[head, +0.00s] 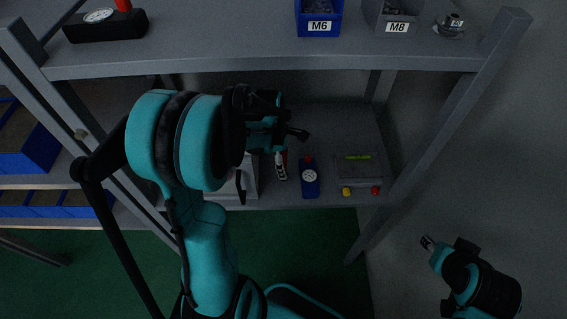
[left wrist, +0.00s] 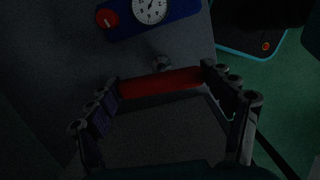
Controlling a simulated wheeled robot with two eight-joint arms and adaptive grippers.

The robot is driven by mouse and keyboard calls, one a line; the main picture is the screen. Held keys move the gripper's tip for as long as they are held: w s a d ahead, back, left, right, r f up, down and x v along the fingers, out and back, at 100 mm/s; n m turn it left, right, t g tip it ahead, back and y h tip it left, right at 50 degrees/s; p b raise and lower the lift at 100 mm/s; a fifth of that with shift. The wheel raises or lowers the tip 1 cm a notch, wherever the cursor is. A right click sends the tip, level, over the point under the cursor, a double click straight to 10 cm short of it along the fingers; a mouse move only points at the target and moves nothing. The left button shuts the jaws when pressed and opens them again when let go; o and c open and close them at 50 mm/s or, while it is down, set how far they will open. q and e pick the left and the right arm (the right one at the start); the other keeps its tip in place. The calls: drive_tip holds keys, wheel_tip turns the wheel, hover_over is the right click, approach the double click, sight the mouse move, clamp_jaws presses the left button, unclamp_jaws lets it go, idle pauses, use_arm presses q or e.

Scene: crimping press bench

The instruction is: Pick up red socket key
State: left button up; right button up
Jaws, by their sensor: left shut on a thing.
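The red socket key (left wrist: 160,82) lies crosswise between the two fingers of my left gripper (left wrist: 161,94) in the left wrist view. The fingers are shut on its red handle from both ends. A small round metal piece (left wrist: 160,62) shows just beyond the handle; I cannot tell whether it belongs to the key.
A blue dial gauge (head: 310,180) stands right of my left gripper. A grey box (head: 358,170) with yellow and red buttons is farther right. The upper shelf (head: 230,45) overhangs, carrying the M6 bin (head: 319,20), M8 bin (head: 392,20) and a black gauge (head: 105,27).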

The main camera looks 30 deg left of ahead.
use_arm(q)
drive_tip(key=r, duration=0.2)
drive_tip(key=s+d+r+p, duration=0.1)
drive_tip(key=shift+r, duration=0.2)
drive_tip(key=s+d+r+p, duration=0.2)
drive_tip(key=s+d+r, duration=0.4)
drive_tip(key=s+d, duration=0.1)
drive_tip(key=shift+s+d, duration=0.15)
drive_tip(key=shift+d, duration=0.05)
